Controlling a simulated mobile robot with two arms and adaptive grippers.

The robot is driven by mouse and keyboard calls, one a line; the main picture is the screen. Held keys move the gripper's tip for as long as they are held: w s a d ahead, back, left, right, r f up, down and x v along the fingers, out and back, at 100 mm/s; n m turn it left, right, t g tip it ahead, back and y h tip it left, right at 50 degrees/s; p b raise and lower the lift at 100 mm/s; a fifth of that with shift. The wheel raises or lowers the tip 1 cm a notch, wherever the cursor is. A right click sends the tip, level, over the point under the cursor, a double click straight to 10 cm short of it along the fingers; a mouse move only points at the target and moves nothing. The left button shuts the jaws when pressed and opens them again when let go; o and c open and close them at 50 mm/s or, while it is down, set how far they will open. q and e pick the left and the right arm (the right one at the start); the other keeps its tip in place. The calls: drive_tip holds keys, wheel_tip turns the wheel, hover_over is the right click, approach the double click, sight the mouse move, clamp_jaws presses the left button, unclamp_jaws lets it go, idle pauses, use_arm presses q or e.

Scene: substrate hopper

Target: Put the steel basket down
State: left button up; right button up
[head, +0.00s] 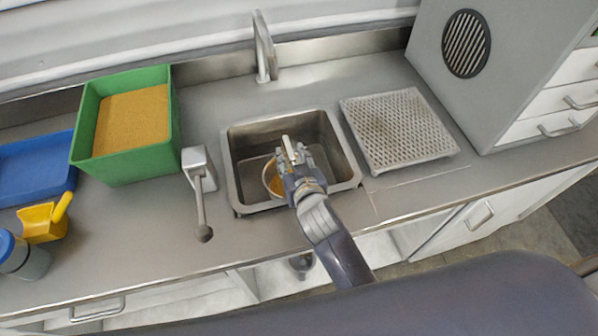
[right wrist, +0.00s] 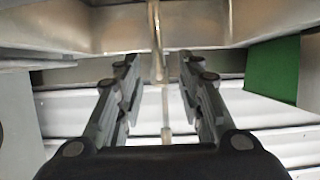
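The steel basket (head: 268,181) is in the sink (head: 241,188), in the head view, with orange-yellow material showing inside. It is largely hidden behind my right gripper (head: 293,152), and I cannot tell whether it touches the sink floor. A thin upright bar, seemingly its handle (right wrist: 156,40), stands between the fingers of the right gripper (right wrist: 157,62) in the right wrist view. Those fingers are apart, with a gap on each side of the bar. My left gripper is not in view.
A perforated drying rack (head: 399,130) is right of the sink and a tap (head: 264,48) behind it. A lever on a block (head: 198,168), a green bin of grain (head: 125,165), a blue tray (head: 35,172) and a yellow scoop (head: 40,222) are to the left.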

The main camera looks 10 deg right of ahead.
drive_tip(key=b+v, duration=0.1)
drive_tip(key=v, duration=0.8)
drive_tip(key=shift+f, duration=0.15)
